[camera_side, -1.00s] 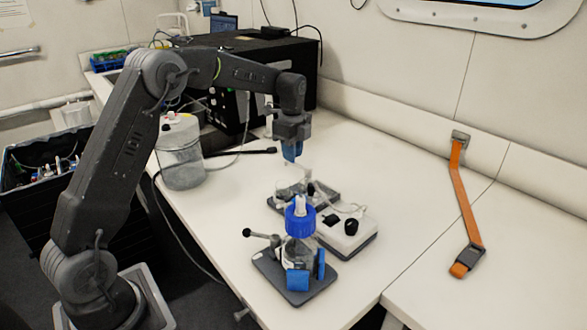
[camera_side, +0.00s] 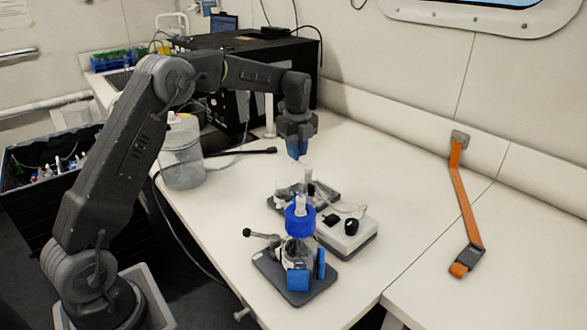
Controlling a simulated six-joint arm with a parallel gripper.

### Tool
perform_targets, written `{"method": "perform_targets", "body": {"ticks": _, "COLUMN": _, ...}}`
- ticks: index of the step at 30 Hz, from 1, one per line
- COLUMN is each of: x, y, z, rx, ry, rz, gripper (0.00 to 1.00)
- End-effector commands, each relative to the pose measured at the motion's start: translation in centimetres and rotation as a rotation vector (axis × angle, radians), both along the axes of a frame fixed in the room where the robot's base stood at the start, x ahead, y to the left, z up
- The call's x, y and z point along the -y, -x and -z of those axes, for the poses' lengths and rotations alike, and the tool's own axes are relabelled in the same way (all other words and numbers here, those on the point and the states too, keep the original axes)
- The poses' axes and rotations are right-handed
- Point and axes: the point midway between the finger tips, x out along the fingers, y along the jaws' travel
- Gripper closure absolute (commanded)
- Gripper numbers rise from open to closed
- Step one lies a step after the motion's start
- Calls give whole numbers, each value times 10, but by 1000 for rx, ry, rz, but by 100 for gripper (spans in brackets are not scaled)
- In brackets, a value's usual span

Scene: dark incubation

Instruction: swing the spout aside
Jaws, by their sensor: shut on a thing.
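My gripper (camera_side: 298,150) points down with blue fingertips above the rear stand. It is shut on the top of a small pale spout (camera_side: 306,170), which shows just below the fingertips. The exact grip is hidden by the fingers. The spout stands over a dark base plate (camera_side: 324,189) with a small clear vessel (camera_side: 287,187) at its left. In front, a clear bottle with a blue cap (camera_side: 300,222) and a white top stands between blue clamp pads on another dark plate (camera_side: 300,296).
A white control box (camera_side: 346,234) with black knobs sits right of the bottle, with a pale tube behind it. A clear jar (camera_side: 181,160) stands at left, near a black box (camera_side: 235,100). An orange strap (camera_side: 466,205) lies right. The middle-right bench is clear.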

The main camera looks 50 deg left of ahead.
Motion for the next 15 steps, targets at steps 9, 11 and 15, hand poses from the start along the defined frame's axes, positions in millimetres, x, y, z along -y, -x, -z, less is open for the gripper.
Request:
{"method": "perform_targets", "body": {"ticks": 9, "x": 0, "y": -1, "z": 0, "rx": 6, "ry": 0, "rz": -2, "gripper": 60}}
{"method": "perform_targets", "body": {"ticks": 11, "x": 0, "y": -1, "z": 0, "rx": 5, "ry": 0, "rz": -2, "gripper": 60}}
{"method": "perform_targets", "body": {"ticks": 15, "x": 0, "y": -1, "z": 0, "rx": 5, "ry": 0, "rz": -2, "gripper": 60}}
